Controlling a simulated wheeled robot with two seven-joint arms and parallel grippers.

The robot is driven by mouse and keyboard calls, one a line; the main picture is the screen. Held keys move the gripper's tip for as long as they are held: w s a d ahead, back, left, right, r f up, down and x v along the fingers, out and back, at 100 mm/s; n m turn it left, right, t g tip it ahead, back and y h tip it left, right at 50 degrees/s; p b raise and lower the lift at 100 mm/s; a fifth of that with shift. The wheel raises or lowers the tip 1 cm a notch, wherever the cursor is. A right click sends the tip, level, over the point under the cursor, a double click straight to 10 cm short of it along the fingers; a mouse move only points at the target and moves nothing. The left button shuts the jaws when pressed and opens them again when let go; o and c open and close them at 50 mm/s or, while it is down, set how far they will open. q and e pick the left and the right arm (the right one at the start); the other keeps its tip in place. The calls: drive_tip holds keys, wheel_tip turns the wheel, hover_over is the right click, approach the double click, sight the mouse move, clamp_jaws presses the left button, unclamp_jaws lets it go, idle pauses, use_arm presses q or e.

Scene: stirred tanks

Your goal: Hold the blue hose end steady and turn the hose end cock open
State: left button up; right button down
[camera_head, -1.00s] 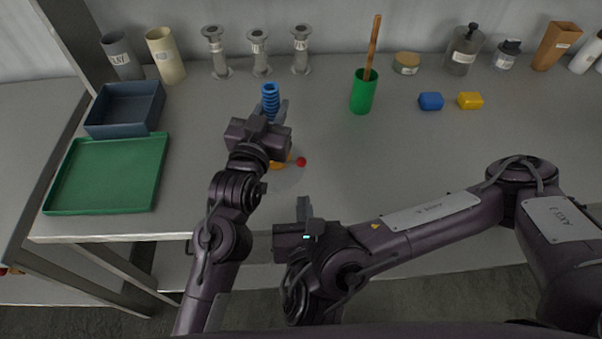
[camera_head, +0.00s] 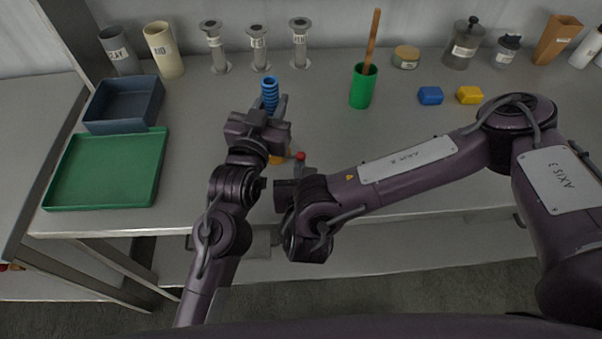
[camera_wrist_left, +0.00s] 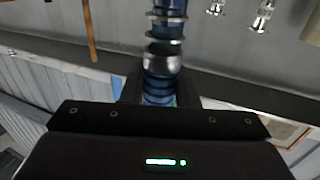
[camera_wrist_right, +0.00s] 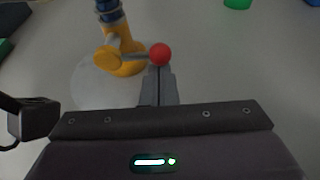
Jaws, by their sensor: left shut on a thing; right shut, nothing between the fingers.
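The blue hose end (camera_head: 270,94) stands upright on the table, ribbed and blue. It fills the top of the left wrist view (camera_wrist_left: 165,60). My left gripper (camera_head: 272,108) is shut on it. The yellow cock body (camera_head: 279,158) sits low under my left gripper and shows clearly in the right wrist view (camera_wrist_right: 126,48). Its lever ends in a red ball (camera_wrist_right: 160,54), which also shows in the head view (camera_head: 300,156). My right gripper (camera_wrist_right: 159,84) is shut and empty, its fingertips right at the red ball; whether they touch cannot be told.
A green tray (camera_head: 107,203) and a dark blue bin (camera_head: 112,127) are at left. A green cup (camera_head: 362,88) with a wooden stick stands behind, right of the hose. Blue (camera_head: 430,96) and yellow (camera_head: 469,95) blocks lie farther right. Bottles and fittings line the wall.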

sight(296, 157)
drive_tip(key=shift+d+r, duration=0.1)
drive_tip(key=shift+r, duration=0.55)
idle(0.7)
drive_tip(key=shift+r, duration=0.55)
drive_tip(key=shift+a+r, duration=0.25)
drive_tip(key=shift+r, duration=0.3)
drive_tip(key=shift+a+r, duration=0.25)
drive_tip(key=shift+r, duration=0.3)
drive_tip(key=shift+r, duration=0.15)
drive_tip(key=shift+a+r, duration=0.1)
drive_tip(key=shift+r, duration=0.7)
